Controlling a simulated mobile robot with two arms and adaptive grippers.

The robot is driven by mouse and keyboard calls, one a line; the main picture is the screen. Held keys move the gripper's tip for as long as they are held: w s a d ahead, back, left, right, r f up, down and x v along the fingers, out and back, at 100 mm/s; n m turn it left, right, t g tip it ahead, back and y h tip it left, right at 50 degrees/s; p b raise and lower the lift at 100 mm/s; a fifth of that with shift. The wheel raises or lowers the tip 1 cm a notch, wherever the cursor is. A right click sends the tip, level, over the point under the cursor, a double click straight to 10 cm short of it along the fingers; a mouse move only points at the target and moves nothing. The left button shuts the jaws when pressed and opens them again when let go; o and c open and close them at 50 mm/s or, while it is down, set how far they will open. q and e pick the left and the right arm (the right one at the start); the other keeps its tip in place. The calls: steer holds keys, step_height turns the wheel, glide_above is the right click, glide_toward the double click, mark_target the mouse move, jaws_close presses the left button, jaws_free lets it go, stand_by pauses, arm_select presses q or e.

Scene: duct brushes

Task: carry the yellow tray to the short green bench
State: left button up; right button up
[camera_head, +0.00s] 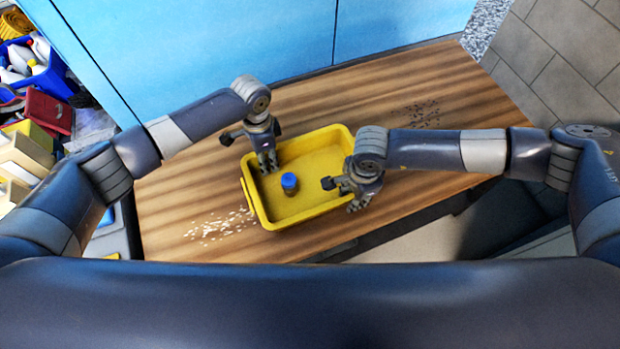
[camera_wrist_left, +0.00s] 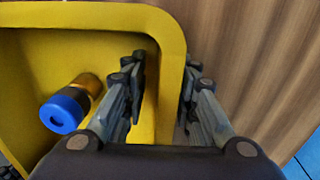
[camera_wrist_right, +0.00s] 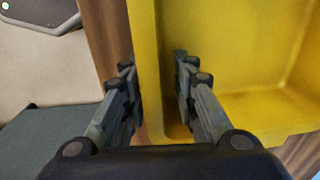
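The yellow tray (camera_head: 310,217) appears to rest level on the wooden table, tilted a little in the head view. A small container with a blue cap (camera_head: 289,181) stands in it; it also shows in the left wrist view (camera_wrist_left: 68,108). My right gripper (camera_head: 358,203) straddles the right wall (camera_wrist_right: 148,70) likewise, also with a gap visible. Both look open. I cannot make out the green bench.
The wooden table (camera_head: 430,75) is clear around the tray except for pale scattered bits (camera_head: 222,226) at left and dark ones (camera_head: 418,113) at back right. A blue wall or cabinet (camera_head: 230,40) stands behind. At left is a blue bin (camera_head: 35,70) with bottles. Tiled floor (camera_head: 570,60) lies right.

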arm_select(q)
jaws_close()
arm_select(e)
jaws_close()
arm_select(q)
steer(key=shift+r, duration=0.2)
arm_select(e)
steer(key=shift+r, duration=0.15)
